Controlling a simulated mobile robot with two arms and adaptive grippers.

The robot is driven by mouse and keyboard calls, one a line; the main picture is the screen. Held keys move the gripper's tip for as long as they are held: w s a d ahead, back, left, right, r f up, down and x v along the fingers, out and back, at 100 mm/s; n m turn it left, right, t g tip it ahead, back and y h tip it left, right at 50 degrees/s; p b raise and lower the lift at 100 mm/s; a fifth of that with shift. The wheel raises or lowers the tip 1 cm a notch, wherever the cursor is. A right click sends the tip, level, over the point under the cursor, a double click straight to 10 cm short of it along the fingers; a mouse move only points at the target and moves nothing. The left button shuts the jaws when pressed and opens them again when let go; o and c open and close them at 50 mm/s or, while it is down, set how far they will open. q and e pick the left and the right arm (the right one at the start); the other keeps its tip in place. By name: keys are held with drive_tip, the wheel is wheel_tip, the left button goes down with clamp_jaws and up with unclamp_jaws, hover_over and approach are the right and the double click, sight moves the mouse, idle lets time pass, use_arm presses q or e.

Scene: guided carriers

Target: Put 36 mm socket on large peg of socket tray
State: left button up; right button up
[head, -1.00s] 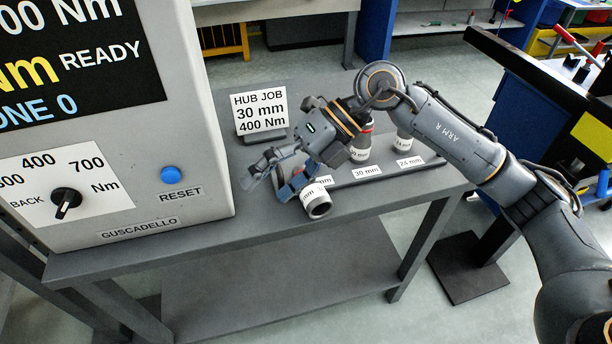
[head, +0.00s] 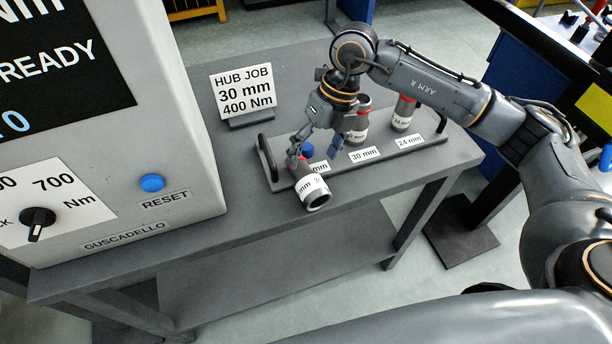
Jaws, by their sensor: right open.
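The 36 mm socket (head: 312,188) is a grey cylinder with a white label band, partly readable. It lies on its side over the front edge of the socket tray (head: 405,157), at the left end, its open end facing front right. A blue piece (head: 307,151) shows behind it; I cannot tell what it belongs to. My right gripper (head: 318,150) is open, pointing down just above and behind the socket, with one finger close to it. I cannot tell whether they touch. The large peg is hidden or not distinguishable. My left gripper is not in view.
Two other sockets stand upright on the tray, a middle one (head: 357,132) by the 30 mm label and one (head: 403,115) by the 24 mm label. A job sign (head: 245,92) stands behind. The torque machine (head: 120,165) fills the left. The bench front is clear.

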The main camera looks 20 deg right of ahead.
sight(308, 170)
drive_tip(key=shift+s+a+f+p, duration=0.2)
drive_tip(key=shift+f+p, duration=0.1)
drive_tip(key=shift+f, duration=0.15)
drive_tip(key=shift+s+a+f+p, duration=0.2)
drive_tip(key=shift+f+p, duration=0.1)
drive_tip(key=shift+f, duration=0.15)
drive_tip(key=shift+x, duration=1.25)
drive_tip(key=shift+w+f+p, duration=0.15)
drive_tip(key=shift+f+p, duration=0.1)
drive_tip(key=shift+p, duration=0.05)
drive_tip(key=shift+c, duration=0.4)
drive_tip(key=c, duration=1.5)
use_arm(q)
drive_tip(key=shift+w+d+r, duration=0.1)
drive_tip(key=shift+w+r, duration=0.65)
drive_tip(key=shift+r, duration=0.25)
use_arm(e)
clamp_jaws()
